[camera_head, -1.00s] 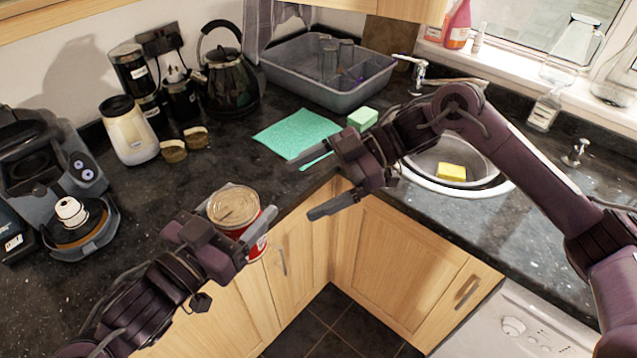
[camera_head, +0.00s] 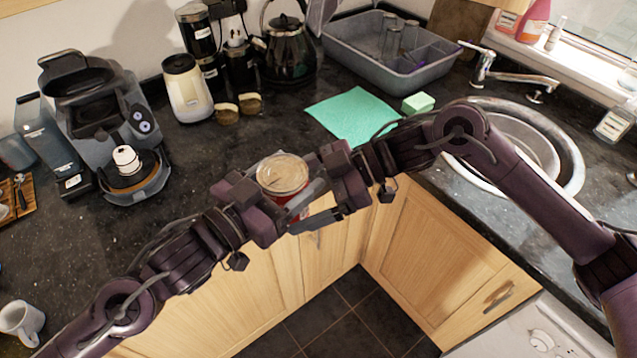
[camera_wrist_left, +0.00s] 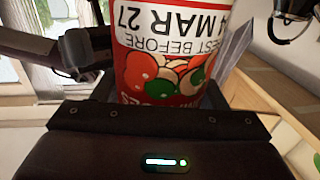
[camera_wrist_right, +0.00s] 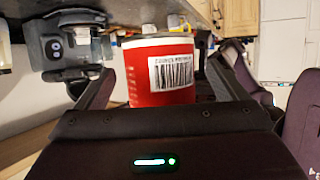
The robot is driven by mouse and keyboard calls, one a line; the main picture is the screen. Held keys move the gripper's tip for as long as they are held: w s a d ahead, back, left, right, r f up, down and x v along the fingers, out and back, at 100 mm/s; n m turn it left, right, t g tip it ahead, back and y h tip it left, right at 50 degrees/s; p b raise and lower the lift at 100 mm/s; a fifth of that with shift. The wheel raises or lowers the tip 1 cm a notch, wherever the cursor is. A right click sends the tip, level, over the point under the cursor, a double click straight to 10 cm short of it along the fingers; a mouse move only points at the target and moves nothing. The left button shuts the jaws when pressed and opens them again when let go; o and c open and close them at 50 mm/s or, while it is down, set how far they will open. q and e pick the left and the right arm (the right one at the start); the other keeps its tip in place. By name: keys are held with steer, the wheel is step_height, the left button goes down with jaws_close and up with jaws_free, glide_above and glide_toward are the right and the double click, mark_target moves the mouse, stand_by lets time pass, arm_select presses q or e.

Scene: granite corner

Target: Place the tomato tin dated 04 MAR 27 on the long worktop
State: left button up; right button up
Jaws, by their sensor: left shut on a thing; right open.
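The tomato tin (camera_head: 283,172) has a pale metal lid and a red side and stands roughly upright in the air in front of the worktop edge. My left gripper (camera_head: 288,193) is shut on it from the left. In the left wrist view the tin (camera_wrist_left: 165,50) shows an upside-down label reading "4 MAR 27" under "BEST BEFORE"; the first digit is cut off. My right gripper (camera_head: 303,201) is open, its fingers on either side of the tin from the right. In the right wrist view the tin (camera_wrist_right: 160,75) shows red with a barcode. Contact with the right fingers is unclear.
The dark worktop (camera_head: 215,150) runs along the left wall and turns at the corner towards the sink (camera_head: 515,135). On it are a coffee machine (camera_head: 95,115), cream canister (camera_head: 187,90), kettle (camera_head: 288,50), green cloth (camera_head: 352,115), grey basin (camera_head: 385,60) and mug (camera_head: 20,320).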

arm_select(q)
steer(key=shift+r, duration=0.1)
arm_select(e)
steer(key=shift+a, duration=0.1)
steer(key=shift+c, duration=0.3)
steer(key=c, duration=1.2)
arm_select(q)
steer(key=o, duration=1.4)
arm_select(e)
steer(key=shift+c, duration=0.7)
arm_select(q)
steer(key=shift+s+d, duration=0.1)
steer(key=shift+s, duration=0.1)
arm_select(e)
steer(key=shift+a+r, duration=0.1)
